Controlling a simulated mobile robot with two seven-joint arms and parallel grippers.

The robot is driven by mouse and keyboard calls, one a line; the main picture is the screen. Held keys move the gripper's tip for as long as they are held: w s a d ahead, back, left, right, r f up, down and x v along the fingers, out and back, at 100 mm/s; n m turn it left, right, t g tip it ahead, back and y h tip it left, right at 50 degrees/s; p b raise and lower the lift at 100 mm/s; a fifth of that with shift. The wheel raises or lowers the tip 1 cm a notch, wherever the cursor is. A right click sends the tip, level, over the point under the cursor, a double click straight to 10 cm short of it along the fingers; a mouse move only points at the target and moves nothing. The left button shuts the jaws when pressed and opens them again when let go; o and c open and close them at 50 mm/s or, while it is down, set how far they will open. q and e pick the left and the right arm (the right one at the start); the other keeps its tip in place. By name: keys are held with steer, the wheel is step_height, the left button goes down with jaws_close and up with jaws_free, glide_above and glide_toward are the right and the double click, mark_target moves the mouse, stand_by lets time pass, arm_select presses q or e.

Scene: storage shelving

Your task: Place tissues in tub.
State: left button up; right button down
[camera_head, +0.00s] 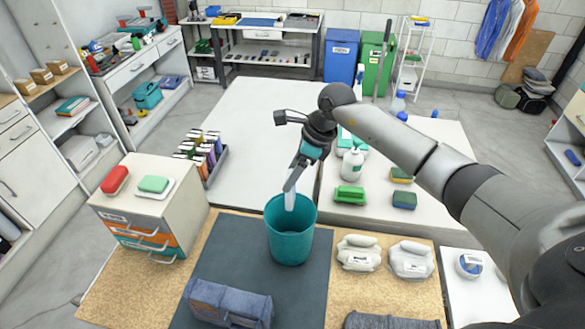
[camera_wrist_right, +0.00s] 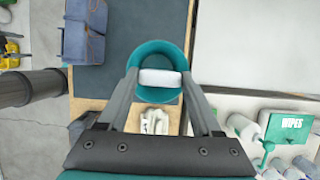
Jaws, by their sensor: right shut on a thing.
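The teal tub (camera_head: 290,243) stands upright on the dark mat, and it also shows in the right wrist view (camera_wrist_right: 157,50). My right gripper (camera_head: 290,188) points down over the tub's opening. Its fingers are shut on a white tissue pack (camera_wrist_right: 160,78), seen edge-on as a narrow white shape (camera_head: 289,200) at the rim in the head view. How far the pack reaches into the tub is hard to tell. Two more white and grey packs, a left one (camera_head: 358,253) and a right one (camera_head: 410,260), lie right of the tub. My left gripper is not in view.
Folded denim (camera_head: 228,303) lies on the dark mat (camera_head: 225,255) in front of the tub. A small drawer unit (camera_head: 150,215) stands at left.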

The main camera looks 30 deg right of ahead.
mark_target(294, 187)
steer(key=shift+f+b, duration=1.6)
steer(key=shift+f, duration=1.2)
jaws_free()
step_height(294, 187, up, 7)
steer(key=p, duration=0.4)
steer(key=shift+r+p, duration=0.15)
steer(key=shift+p, duration=0.25)
